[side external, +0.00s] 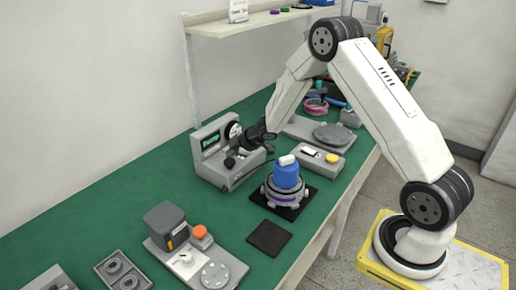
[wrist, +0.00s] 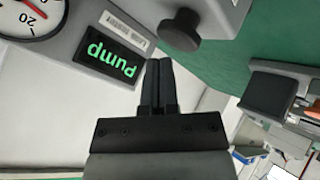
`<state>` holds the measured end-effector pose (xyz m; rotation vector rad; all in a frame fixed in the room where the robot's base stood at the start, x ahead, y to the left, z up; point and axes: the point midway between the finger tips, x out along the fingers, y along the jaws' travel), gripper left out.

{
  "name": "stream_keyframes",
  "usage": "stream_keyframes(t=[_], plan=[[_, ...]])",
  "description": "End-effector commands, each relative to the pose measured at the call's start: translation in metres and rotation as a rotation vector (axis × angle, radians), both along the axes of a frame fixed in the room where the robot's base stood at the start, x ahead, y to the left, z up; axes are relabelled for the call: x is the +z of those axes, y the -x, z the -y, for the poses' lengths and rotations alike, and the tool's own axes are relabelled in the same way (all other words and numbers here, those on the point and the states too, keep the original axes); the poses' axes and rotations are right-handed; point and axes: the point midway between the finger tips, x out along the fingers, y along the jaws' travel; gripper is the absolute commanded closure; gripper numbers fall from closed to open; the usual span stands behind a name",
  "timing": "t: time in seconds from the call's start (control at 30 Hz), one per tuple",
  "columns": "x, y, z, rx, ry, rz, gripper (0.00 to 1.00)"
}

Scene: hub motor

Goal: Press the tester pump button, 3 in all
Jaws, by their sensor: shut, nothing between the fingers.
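The tester (side external: 225,165) is a grey box on the green bench, with a round dial. In the wrist view its dial (wrist: 30,12) is at the top left, and a black panel with green "Pump" lettering (wrist: 112,58) sits beside my fingertips. A dark round knob (wrist: 181,30) sticks out just beyond them. My gripper (wrist: 160,64) is shut and empty, its fingers pointing at the tester. In the side view my gripper (side external: 243,146) is close in front of the tester's face. I cannot tell whether it touches, and no separate button is clear.
A blue-topped hub motor (side external: 286,178) stands on a black pad in front of the tester. A grey box with a yellow button (side external: 332,158) lies to its right. A unit with an orange button (side external: 199,232) is at the near left.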

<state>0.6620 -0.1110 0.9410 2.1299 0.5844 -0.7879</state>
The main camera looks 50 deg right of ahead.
Motion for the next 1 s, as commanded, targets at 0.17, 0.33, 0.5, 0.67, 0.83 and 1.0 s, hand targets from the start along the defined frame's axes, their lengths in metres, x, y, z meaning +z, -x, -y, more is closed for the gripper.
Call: stream_keyframes(t=[0.17,0.33,0.5,0.67,0.83,1.0], plan=[[0.0000,0.0000,0.0000,0.000,0.000,0.000,1.00],[0.0000,0.0000,0.0000,0.000,0.000,0.000,1.00],[-0.0003,0.0001,0.0000,0.000,0.000,0.000,1.00],[-0.0032,0.0002,0.0000,0.001,0.000,-0.001,1.00],[-0.0072,0.0000,0.0003,0.000,0.000,0.000,1.00],[-0.0085,0.0000,0.0004,-0.001,-0.001,0.000,1.00]])
